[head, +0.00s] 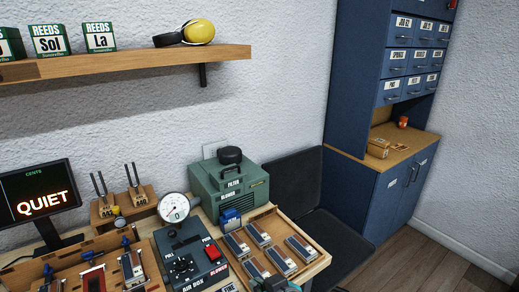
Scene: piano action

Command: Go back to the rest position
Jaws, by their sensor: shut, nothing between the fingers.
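My gripper's fingers do not show in the head view. A dark shape with a teal edge shows at the bottom edge, right of centre, and may be part of my arm. It overlaps the front of a wooden tray (262,213) of reed blocks (237,244) on the bench. No task object is seen held.
The bench holds an air box (188,262), a round gauge (173,207), a green blower (229,187) and a screen reading QUIET (41,200). A shelf (130,62) hangs above. A dark chair (297,185) and blue cabinet (352,190) stand right. Floor (440,265) is bare.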

